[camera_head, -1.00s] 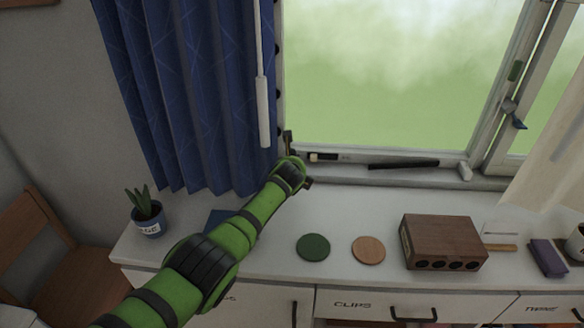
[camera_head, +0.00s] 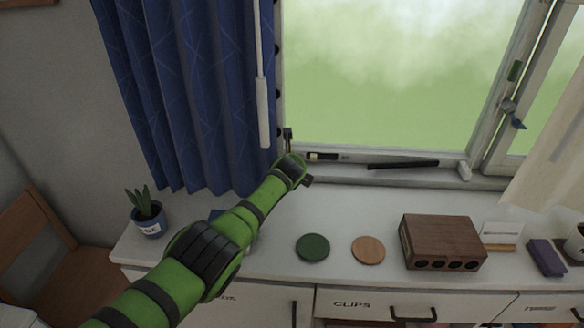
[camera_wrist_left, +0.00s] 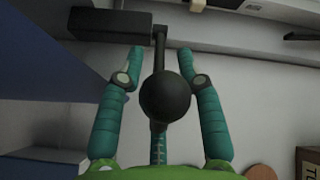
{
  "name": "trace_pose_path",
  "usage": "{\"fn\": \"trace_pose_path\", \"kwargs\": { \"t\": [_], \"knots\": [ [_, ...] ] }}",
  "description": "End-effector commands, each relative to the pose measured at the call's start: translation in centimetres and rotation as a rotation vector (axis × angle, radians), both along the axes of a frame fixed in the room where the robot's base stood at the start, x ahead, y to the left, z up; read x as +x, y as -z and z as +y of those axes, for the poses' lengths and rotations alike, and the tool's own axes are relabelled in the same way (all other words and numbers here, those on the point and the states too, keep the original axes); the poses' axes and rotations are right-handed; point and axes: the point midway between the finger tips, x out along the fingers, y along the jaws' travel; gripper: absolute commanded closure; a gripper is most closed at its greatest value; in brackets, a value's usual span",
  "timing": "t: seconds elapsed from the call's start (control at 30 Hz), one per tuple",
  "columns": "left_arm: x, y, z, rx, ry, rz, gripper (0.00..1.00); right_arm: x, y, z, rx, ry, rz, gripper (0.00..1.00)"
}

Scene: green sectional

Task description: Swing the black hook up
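The black hook (camera_wrist_left: 158,45) shows in the left wrist view as a thin dark bar from a black block (camera_wrist_left: 105,23), with a round black ball (camera_wrist_left: 165,98) in front of it. My left gripper (camera_wrist_left: 161,58) is open, its teal fingers on either side of the bar and ball; I see gaps at both sides. In the head view my left gripper (camera_head: 297,172) is at the window's lower left corner, mostly hidden by my own wrist. A small dark upright piece (camera_head: 288,137) shows just above it. My right gripper is not in view.
A blue curtain (camera_head: 195,90) hangs close to the left of the gripper. A black bar (camera_head: 403,164) lies along the window sill. Below are a green coaster (camera_head: 313,247), a wooden coaster (camera_head: 368,250) and a brown box (camera_head: 443,238). A potted plant (camera_head: 147,220) stands at the left.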

Motion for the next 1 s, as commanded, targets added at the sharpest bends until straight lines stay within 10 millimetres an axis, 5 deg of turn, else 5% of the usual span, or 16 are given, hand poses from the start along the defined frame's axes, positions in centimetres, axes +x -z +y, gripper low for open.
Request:
{"fn": "trace_pose_path", "kwargs": {
  "t": [0.47, 1.0],
  "knots": [
    [-0.6, -0.7, 0.0, -0.001, -0.002, -0.004, 0.64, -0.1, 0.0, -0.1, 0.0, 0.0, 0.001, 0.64],
    [-4.9, -3.5, 0.0, 0.0, 0.001, -0.002, 0.64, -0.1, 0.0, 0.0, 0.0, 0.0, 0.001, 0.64]
  ]
}}
